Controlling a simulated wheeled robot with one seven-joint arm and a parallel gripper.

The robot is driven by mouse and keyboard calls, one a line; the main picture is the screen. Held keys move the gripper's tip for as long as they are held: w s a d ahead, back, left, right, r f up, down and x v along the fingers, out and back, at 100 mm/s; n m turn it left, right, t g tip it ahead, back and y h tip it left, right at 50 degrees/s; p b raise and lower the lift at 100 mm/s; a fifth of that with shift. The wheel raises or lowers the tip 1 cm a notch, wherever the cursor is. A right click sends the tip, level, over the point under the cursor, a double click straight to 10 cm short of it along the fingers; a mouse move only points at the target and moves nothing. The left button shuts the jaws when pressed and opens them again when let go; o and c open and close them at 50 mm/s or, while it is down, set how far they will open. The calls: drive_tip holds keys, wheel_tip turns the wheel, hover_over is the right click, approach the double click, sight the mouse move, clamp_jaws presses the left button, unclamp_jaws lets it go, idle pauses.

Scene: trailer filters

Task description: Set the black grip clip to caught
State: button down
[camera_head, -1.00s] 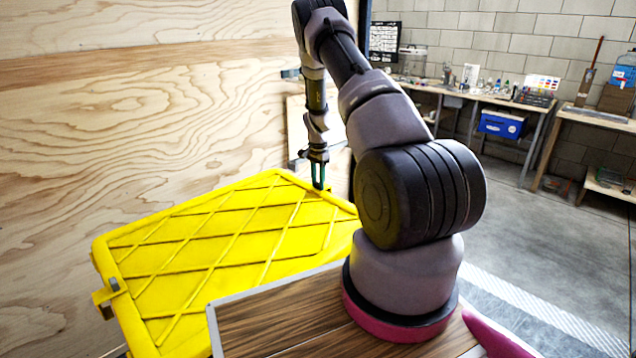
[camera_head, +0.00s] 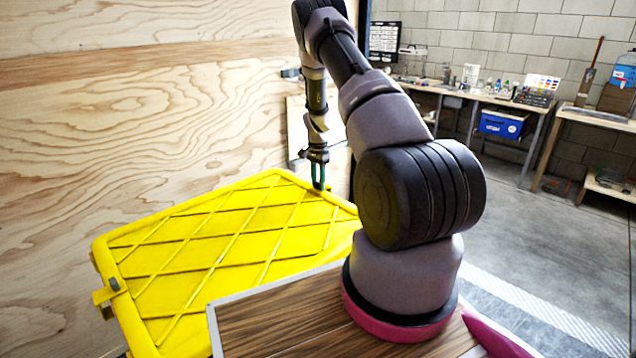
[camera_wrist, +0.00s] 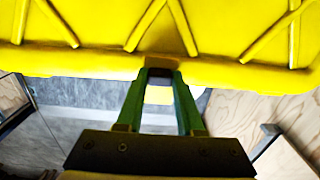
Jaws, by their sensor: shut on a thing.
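A yellow crate lid (camera_head: 215,235) with raised diagonal ribs fills the left middle of the head view. My gripper (camera_head: 318,186) points down at the lid's far right edge. In the wrist view my gripper (camera_wrist: 161,70) has its green fingers close together at the lid's rim, shut on a small dark piece (camera_wrist: 160,73), which appears to be the black grip clip. A yellow tab (camera_wrist: 158,95) shows just below it, between the fingers. The fingers hide most of the clip, so its exact position cannot be told.
Another latch (camera_head: 107,295) with a small dark piece sits on the lid's near left edge. A plywood wall (camera_head: 120,130) stands close behind the crate. A wood-topped surface (camera_head: 285,310) lies in front. Workbenches (camera_head: 470,95) stand far right, across open floor.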

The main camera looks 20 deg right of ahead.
drive_tip(key=shift+s+a+r, duration=0.1)
drive_tip(key=shift+s+a, duration=0.1)
drive_tip(key=shift+a, duration=0.45)
drive_tip(key=shift+s+a, duration=0.2)
drive_tip(key=shift+a, duration=0.4)
drive_tip(key=c, duration=0.5)
unclamp_jaws()
wheel_tip(320, 180, up, 11)
drive_tip(key=shift+f, duration=0.15)
